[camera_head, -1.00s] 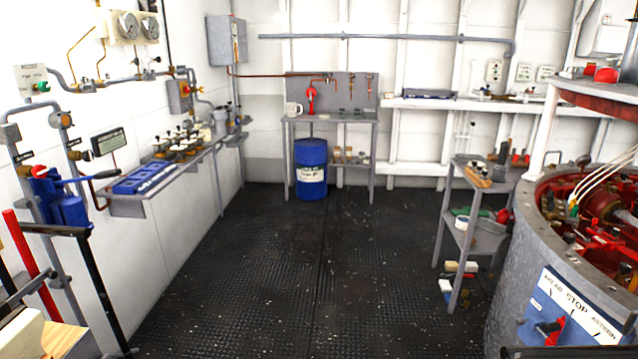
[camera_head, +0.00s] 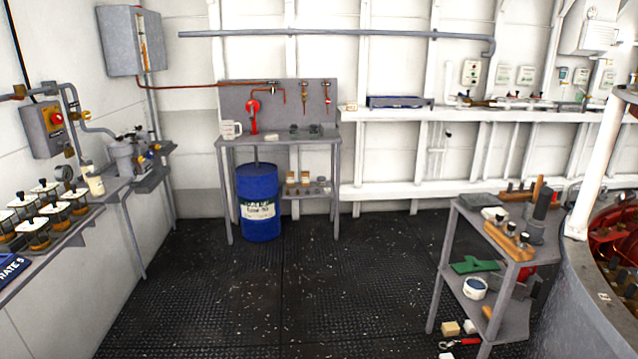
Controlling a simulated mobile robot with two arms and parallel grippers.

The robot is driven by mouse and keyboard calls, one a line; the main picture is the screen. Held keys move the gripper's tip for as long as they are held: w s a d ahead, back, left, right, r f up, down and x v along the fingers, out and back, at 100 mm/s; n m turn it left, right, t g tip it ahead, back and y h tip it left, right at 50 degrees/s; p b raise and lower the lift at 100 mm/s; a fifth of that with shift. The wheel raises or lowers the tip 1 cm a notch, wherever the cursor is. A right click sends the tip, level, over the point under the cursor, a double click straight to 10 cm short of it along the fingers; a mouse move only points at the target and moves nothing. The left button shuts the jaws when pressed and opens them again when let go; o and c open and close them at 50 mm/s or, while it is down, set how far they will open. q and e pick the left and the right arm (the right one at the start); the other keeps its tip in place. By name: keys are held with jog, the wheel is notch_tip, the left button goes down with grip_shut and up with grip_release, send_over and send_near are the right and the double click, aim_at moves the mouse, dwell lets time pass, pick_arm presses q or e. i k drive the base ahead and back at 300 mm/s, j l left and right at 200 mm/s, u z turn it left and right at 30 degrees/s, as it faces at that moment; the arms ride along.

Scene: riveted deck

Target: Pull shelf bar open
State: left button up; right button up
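No part clearly marked as a shelf bar can be picked out. A long grey horizontal bar (camera_head: 340,34) runs along the back wall near the top. A white wall shelf (camera_head: 480,115) stands out from the back wall at the right. A grey two-tier shelf stand (camera_head: 463,229) is at the right, with tools and jars on it. A grey workbench (camera_head: 283,139) stands against the back wall. Neither of my grippers shows in the head view.
A blue drum (camera_head: 259,203) stands under the workbench. A narrow wall bench (camera_head: 75,240) with several small fittings runs along the left. Round red machinery (camera_head: 612,240) stands at the right edge. The dark riveted deck (camera_head: 270,300) is open in the middle.

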aim_at(377, 101)
jog(key=i, duration=2.3)
jog(key=i+z, duration=0.2)
jog(key=i, duration=0.35)
jog(key=i+z, duration=0.2)
jog(key=i, duration=0.4)
jog(key=i+z, duration=0.2)
jog(key=i, duration=0.35)
jog(key=i+j+z, duration=0.25)
jog(key=i, duration=0.3)
